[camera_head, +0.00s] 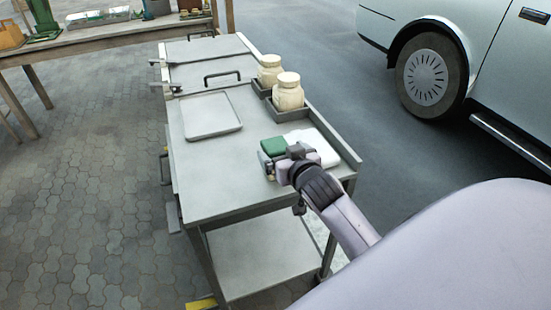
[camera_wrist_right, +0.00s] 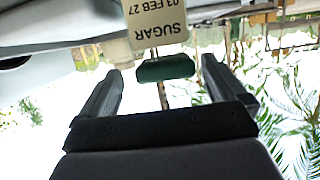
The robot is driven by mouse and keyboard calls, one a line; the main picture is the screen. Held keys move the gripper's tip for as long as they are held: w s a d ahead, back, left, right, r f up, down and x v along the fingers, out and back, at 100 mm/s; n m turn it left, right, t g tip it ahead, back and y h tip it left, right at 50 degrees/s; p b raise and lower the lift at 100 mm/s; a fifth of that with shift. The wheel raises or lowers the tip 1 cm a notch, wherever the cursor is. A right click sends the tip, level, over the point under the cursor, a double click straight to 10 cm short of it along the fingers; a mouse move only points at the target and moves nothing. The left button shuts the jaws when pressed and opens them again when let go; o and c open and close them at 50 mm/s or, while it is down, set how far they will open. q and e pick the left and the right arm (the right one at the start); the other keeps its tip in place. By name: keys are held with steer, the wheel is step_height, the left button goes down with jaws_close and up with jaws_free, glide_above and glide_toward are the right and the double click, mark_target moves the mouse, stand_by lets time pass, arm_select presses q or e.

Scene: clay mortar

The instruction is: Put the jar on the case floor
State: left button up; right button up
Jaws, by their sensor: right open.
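Two cream lidded jars stand upright at the right side of the grey cart top, a nearer jar (camera_head: 288,93) and a farther jar (camera_head: 270,70). Each stands in a low dark grey open box, the nearer box (camera_head: 290,114) being clearer. Which of these, if any, is the case I cannot tell. My right gripper (camera_head: 268,163) is at the cart's near end, in front of the jars and apart from them. In the right wrist view its fingers (camera_wrist_right: 160,80) are spread, with a green thing (camera_wrist_right: 165,69) and a "SUGAR" label (camera_wrist_right: 157,22) beyond them. My left gripper is out of view.
A green block (camera_head: 273,146) and a white cloth (camera_head: 315,146) lie close to my right gripper. A flat grey tray (camera_head: 211,114) lies farther back on the cart (camera_head: 215,180). The cart's near left top is clear. A pale car (camera_head: 480,60) stands right.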

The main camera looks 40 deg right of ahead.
mark_target(273, 144)
steer(key=shift+a+x, duration=0.15)
steer(key=shift+x, duration=1.3)
steer(key=shift+a+x, duration=0.15)
steer(key=shift+x, duration=1.25)
steer(key=c, duration=1.2)
steer(key=shift+w+r, duration=0.1)
steer(key=shift+c, duration=0.8)
